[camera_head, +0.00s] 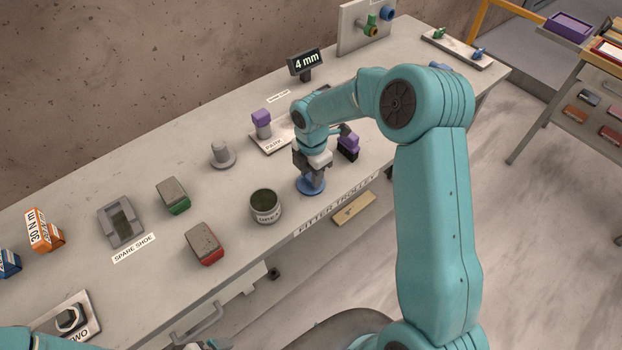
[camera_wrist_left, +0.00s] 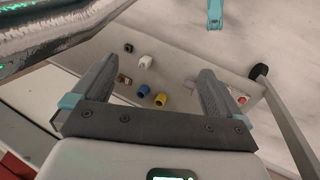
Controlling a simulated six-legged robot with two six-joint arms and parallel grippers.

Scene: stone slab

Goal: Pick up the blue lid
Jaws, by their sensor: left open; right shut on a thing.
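The blue lid (camera_head: 311,187) is a small round disc with a raised knob, at the front edge of the grey bench in the head view. My right gripper (camera_head: 313,174) points down over it and is shut on its knob. I cannot tell whether the lid touches the bench or is slightly above it. My left gripper (camera_wrist_left: 158,78) is open and empty in the left wrist view, above a pale surface with several small parts.
An open dark pot (camera_head: 265,207) stands left of the lid. A red-based block (camera_head: 204,244), a green-based block (camera_head: 173,195) and a grey knobbed piece (camera_head: 222,155) stand farther left. A purple-topped part (camera_head: 262,123) and the 4 mm display (camera_head: 305,65) are behind.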

